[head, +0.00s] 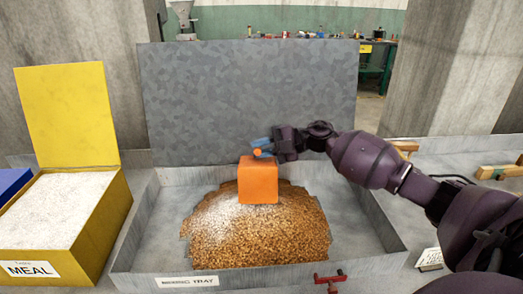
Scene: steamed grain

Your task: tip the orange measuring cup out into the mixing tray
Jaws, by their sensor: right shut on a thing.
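The orange measuring cup (258,184) is over the mixing tray (365,245), above a heap of brown grain (262,238). My right gripper (264,148) is at the cup's top, shut on the measuring cup, with the arm reaching in from the right. The fingers are partly hidden. The inside of the cup cannot be seen, and I cannot tell how far it is tilted. Some white meal lies on the left side of the grain heap. My left gripper is not in view.
A yellow bin labelled MEAL (92,235), full of white meal, stands left of the tray with its lid (68,115) up. A tall grey panel (245,100) rises behind the tray. A red-handled item (330,280) lies at the front edge. Wooden pieces (500,170) lie at right.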

